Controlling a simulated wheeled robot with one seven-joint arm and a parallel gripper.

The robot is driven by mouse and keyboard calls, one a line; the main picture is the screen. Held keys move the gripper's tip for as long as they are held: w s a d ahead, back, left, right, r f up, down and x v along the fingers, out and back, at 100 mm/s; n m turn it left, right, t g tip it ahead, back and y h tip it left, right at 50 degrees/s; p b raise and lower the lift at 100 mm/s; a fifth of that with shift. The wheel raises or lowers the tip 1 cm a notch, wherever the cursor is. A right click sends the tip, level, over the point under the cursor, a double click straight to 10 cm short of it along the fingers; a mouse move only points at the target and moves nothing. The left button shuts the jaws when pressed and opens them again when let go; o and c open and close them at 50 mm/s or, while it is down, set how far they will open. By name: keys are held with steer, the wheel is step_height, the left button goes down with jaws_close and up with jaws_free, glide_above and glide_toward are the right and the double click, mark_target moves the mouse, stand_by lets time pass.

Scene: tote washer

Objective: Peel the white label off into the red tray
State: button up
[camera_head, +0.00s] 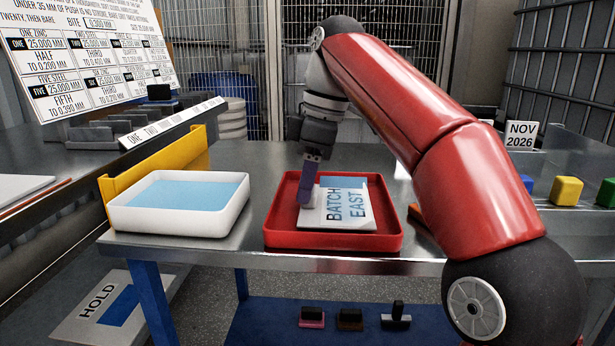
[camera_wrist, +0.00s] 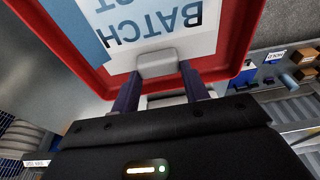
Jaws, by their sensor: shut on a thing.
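The white label (camera_head: 318,216) reads BATCH EAST and has a light blue patch. It is inside the outline of the red tray (camera_head: 335,240), near the tray's floor; I cannot tell whether it touches. In the wrist view the label (camera_wrist: 150,55) shows over the tray (camera_wrist: 245,35), its print upside down. My gripper (camera_head: 307,188) points down at the label's left edge. In the wrist view its purple fingers (camera_wrist: 160,82) are shut on a pale grey tab (camera_wrist: 157,64) at the label's edge. The fingertips partly hide how tab and label join.
A white tray (camera_head: 130,218) with a light blue inside stands left of the red tray on the steel table (camera_head: 240,160). A yellow guard (camera_head: 150,165) stands behind it. Yellow (camera_head: 566,190) and green blocks are at the right. Stamps (camera_head: 350,318) lie on the lower shelf.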

steer(key=shift+f, duration=0.4)
stand_by(0.3)
steer(key=o, duration=1.1)
steer(key=p+v, duration=0.2)
steer(key=a+p+v, duration=0.1)
steer(key=p+v, duration=0.2)
steer(key=shift+r, duration=0.15)
steer(key=shift+v, duration=0.9)
steer(key=shift+a, duration=0.2)
steer(key=shift+s, duration=0.1)
